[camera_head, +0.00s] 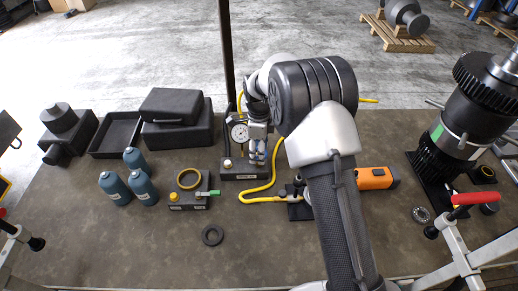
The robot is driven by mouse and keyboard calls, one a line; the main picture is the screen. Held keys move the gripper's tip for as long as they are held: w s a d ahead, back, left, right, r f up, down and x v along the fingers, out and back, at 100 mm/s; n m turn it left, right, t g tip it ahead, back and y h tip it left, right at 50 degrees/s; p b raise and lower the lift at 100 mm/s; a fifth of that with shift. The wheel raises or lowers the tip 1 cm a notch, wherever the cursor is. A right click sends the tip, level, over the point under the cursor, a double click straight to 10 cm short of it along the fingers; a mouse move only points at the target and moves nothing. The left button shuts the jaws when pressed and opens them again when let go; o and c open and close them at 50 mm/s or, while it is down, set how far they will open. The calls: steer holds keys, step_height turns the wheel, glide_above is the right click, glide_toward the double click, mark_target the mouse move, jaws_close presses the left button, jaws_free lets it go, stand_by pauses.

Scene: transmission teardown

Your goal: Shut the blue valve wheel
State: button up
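A dark test stand (243,171) with a round white dial gauge (239,133) stands near the middle of the bench. Small blue parts (256,155), which seem to belong to the blue valve wheel, show just right of the gauge. My gripper (257,135) points down at this spot, right beside the gauge. It covers much of the wheel, so I cannot tell whether the fingers touch it or are closed around it. My own arm rises from the lower right and bends over the stand.
A yellow hose (262,187) curves from the stand toward an orange-ended tool (375,178). Left are a block with a green lever (207,193), several blue bottles (115,187) and a black case (177,122). A large gear assembly (470,115) stands right. The front middle is mostly clear.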

stand_by(0.4)
steer(key=o, duration=1.1)
steer(key=shift+c, duration=0.2)
step_height(320, 180, up, 12)
